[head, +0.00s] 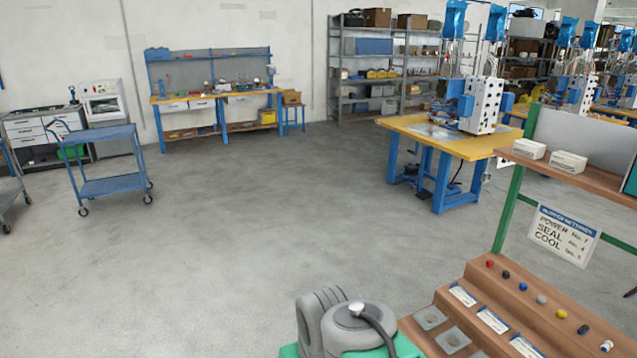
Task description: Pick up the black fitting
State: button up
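A row of small coloured pieces sits along the upper ledge of a brown stepped rack (450,292) at the lower right. A small black piece (506,274), which looks like the black fitting, is second from the far end, just after a red piece (490,263). A blue piece (522,286) is on its nearer side. Another dark piece (583,328) sits farther down the row; its exact colour is hard to tell. The pieces are too small to make out their shape. My gripper is not in view.
Past the blue piece are a grey (541,299), a yellow (561,313) and a white-and-blue piece (607,345). A settings sign (563,235) hangs above the rack, below a shelf with white boxes (568,162). Open floor lies left, with a blue cart (105,185).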

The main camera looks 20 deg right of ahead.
aim_at(584, 328)
jog(key=i, duration=3.85)
jog(key=z, duration=2.45)
jog(key=i, duration=1.45)
jog(key=z, duration=2.95)
jog(key=i, duration=1)
